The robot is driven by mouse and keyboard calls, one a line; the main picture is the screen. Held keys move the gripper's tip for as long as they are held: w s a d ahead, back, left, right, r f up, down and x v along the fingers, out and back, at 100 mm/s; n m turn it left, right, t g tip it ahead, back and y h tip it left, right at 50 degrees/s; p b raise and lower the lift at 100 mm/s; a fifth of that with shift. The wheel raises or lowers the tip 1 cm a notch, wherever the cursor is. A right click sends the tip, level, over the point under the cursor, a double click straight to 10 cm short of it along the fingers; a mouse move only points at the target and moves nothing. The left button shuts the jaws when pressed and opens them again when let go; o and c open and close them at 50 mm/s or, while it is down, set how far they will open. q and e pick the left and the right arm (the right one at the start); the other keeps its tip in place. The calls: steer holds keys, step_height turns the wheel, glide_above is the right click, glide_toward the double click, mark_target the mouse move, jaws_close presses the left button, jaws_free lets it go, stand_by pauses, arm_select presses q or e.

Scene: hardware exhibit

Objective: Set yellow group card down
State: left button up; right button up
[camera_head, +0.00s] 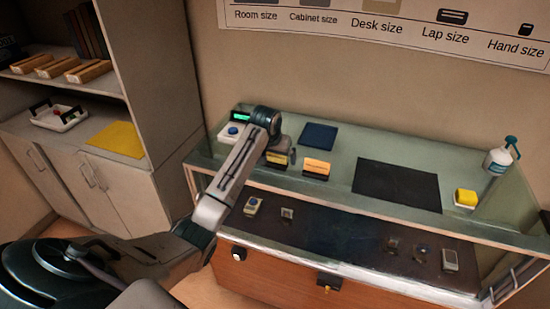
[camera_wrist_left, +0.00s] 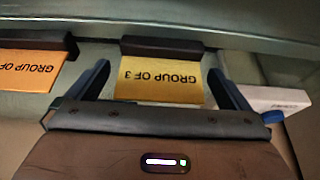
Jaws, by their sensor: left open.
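The yellow group card (camera_wrist_left: 160,88), lettered "GROUP OF 3", stands against a dark holder on the glass counter in the left wrist view. The lettering appears upside down there. My left gripper (camera_wrist_left: 160,76) is open, with one finger on each side of the card and a visible gap to both. In the head view the yellow card (camera_head: 277,159) shows only partly beneath my left gripper (camera_head: 279,151), at the counter's left part. My right gripper is not in view.
An orange card (camera_head: 317,168) stands just right of the yellow one; it also shows in the left wrist view (camera_wrist_left: 30,70). A white device with a blue button (camera_head: 231,132) is left. A blue mat (camera_head: 319,136), black mat (camera_head: 398,185), yellow block (camera_head: 466,196) and bottle (camera_head: 499,159) share the counter.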

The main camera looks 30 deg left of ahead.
arm_select(q)
steer(key=shift+x, duration=0.8)
steer(key=c, duration=1.1)
steer(key=shift+o, duration=0.2)
steer(key=shift+r, duration=0.1)
